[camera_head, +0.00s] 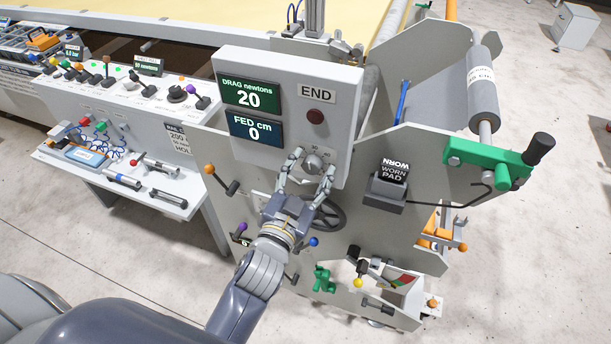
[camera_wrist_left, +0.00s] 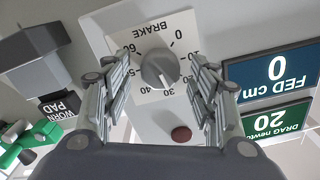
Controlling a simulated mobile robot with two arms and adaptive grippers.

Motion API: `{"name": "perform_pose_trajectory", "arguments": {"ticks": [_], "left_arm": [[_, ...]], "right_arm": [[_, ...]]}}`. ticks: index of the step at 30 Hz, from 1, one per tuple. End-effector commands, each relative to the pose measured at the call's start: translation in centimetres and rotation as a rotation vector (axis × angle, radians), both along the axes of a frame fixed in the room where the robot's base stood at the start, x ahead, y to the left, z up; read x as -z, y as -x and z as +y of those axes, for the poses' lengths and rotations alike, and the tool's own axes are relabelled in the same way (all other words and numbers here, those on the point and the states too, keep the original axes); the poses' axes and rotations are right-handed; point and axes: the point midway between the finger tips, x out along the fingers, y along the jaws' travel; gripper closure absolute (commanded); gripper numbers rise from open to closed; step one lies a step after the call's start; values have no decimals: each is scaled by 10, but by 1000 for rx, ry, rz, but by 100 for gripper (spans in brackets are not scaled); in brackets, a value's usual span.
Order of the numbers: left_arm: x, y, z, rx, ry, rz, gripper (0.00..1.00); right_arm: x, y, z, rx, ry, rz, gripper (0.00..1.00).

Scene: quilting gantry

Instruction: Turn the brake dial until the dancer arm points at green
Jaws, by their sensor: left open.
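The brake dial (camera_head: 314,163) is a grey knob on the white front panel. In the left wrist view the dial (camera_wrist_left: 160,69) sits on a white plate marked BRAKE, with numbers from 0 to 60, upside down. My left gripper (camera_head: 313,165) is open, its two fingers on either side of the dial; contact cannot be told. Its fingers also frame the dial in the wrist view (camera_wrist_left: 160,66). A red and green scale (camera_head: 403,281) shows low on the machine; where the dancer arm points is too small to tell. My right gripper is not in view.
Above the dial, the drag display (camera_head: 249,95) reads 20 newtons and the fed display (camera_head: 255,129) reads 0 cm. A red button (camera_head: 314,117) sits under END. A black handwheel (camera_head: 328,215) is below the dial. A worn pad box (camera_head: 384,193) stands right.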

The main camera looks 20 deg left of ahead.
Motion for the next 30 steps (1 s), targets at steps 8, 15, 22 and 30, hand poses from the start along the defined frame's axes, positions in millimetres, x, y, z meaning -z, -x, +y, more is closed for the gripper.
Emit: {"name": "perform_pose_trajectory", "arguments": {"ticks": [8, 15, 22, 30], "left_arm": [[1, 25, 1, -1, 1, 3, 46], [1, 63, 2, -2, 2, 5, 46], [1, 95, 3, -1, 0, 3, 46], [0, 116, 4, -1, 0, 1, 46]], "right_arm": [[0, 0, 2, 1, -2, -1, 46], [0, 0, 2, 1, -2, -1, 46], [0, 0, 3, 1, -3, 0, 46], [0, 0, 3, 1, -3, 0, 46]]}}
